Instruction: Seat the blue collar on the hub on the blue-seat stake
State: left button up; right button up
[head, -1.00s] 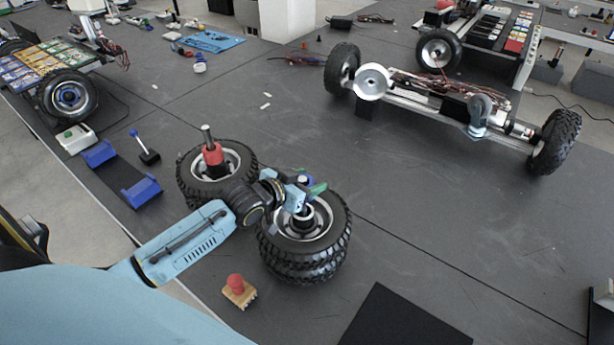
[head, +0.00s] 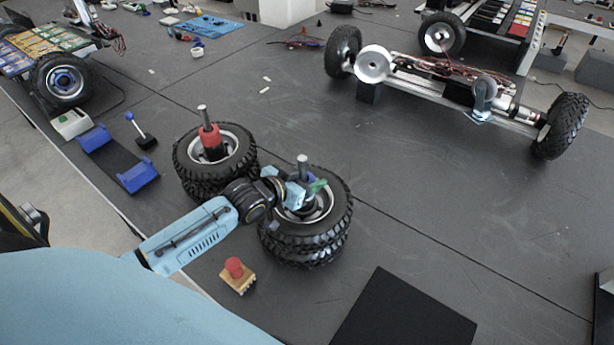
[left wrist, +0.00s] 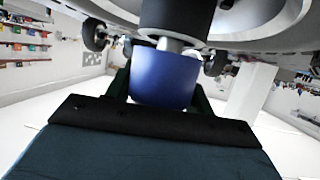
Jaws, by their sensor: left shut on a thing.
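The blue collar (left wrist: 166,78) is between the fingers of my left gripper (head: 309,190), which is shut on it. In the head view only a bit of blue shows between the fingers. The metal stake (head: 302,164) on the right-hand wheel stack (head: 305,244) sticks up above the gripper, and the collar appears to be around it. In the left wrist view a short length of bare shaft (left wrist: 172,44) shows between the collar and the dark hub (left wrist: 176,18), so they look apart. My right gripper is not in view.
A second wheel stack (head: 214,180) with a red collar (head: 211,140) on its stake stands to the left. A wooden block with a red knob (head: 235,272) lies in front. A blue-ended cradle (head: 118,162) is at left. A wheeled chassis (head: 450,85) stands behind; mid-table is clear.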

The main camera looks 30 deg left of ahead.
pick_arm(q)
jog(key=shift+f, duration=0.35)
jog(key=shift+s+d+f+b, duration=0.1)
jog(key=shift+s+f+b, duration=0.25)
jog(key=shift+f, duration=0.15)
jog(key=o, duration=1.1)
jog(key=shift+f, duration=0.1)
jog(key=shift+s, duration=0.1)
jog(key=v, duration=0.4)
jog(key=r+v, duration=0.1)
jog(key=v, duration=0.8)
jog(key=shift+w+r+p, duration=0.2)
jog(key=shift+r+p, duration=0.1)
jog(key=shift+p, duration=0.05)
